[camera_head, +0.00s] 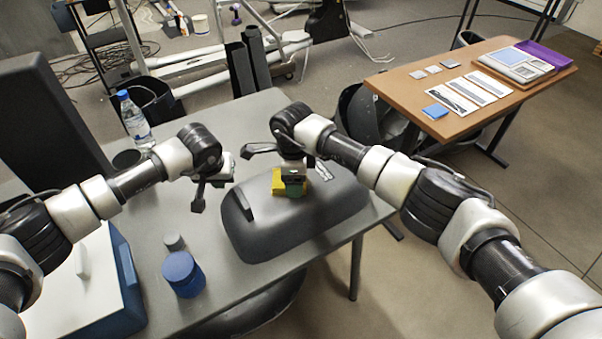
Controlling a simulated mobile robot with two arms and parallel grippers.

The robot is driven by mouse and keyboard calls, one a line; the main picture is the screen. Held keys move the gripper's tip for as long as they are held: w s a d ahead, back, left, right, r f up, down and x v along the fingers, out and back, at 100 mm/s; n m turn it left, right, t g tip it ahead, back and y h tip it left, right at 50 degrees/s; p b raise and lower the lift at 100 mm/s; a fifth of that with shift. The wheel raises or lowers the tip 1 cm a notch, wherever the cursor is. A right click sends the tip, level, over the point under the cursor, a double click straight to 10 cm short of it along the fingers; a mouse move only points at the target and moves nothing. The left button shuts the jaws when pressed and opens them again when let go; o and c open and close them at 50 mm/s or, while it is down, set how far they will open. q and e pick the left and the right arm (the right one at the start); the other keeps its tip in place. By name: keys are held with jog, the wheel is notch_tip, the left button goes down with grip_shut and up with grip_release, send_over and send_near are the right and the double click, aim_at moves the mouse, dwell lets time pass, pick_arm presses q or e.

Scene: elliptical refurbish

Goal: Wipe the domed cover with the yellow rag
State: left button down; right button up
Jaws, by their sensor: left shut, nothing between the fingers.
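The domed cover (330,208) is a dark grey rounded shell lying on the grey table, near its right end. The yellow rag (278,184) is on top of the cover, with a greenish part beside the yellow. My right gripper (293,180) points down at the rag from above and appears shut on it; its fingertips are partly hidden. My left gripper (212,182) is shut and empty, held above the table left of the cover and apart from the rag.
A blue-lidded jar (183,273) and a small grey container (174,242) stand left of the cover. A water bottle (134,120) stands at the table's back left. A blue-and-white box (85,285) is at front left. A brown table (420,85) stands at the right.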

aim_at(274, 187)
jog(key=shift+s+a+f, duration=0.1)
jog(key=shift+s+a, duration=0.35)
jog(key=shift+a, duration=0.3)
jog(key=shift+s+a, duration=0.5)
jog(key=shift+a, duration=0.3)
jog(key=shift+s+a+f, duration=0.1)
jog(key=shift+s+a, duration=0.35)
jog(key=shift+a, duration=0.3)
jog(key=shift+w+d+r, duration=0.1)
jog(key=shift+w+d, duration=0.3)
jog(key=shift+d, duration=0.3)
jog(key=shift+w+d, duration=0.45)
jog(key=shift+d, duration=0.2)
jog(key=shift+w+d+r, duration=0.1)
jog(key=shift+w+d, duration=0.3)
jog(key=shift+d, duration=0.3)
jog(key=shift+w+d+f, duration=0.1)
jog(key=shift+w+d, duration=0.4)
jog(key=shift+d, duration=0.4)
jog(key=shift+w+d+r, duration=0.1)
jog(key=shift+w+d, duration=0.4)
jog(key=shift+d, duration=0.4)
jog(key=shift+w+d+f, duration=0.1)
jog(key=shift+w+d, duration=0.4)
jog(key=shift+d, duration=0.4)
jog(key=shift+s, duration=0.15)
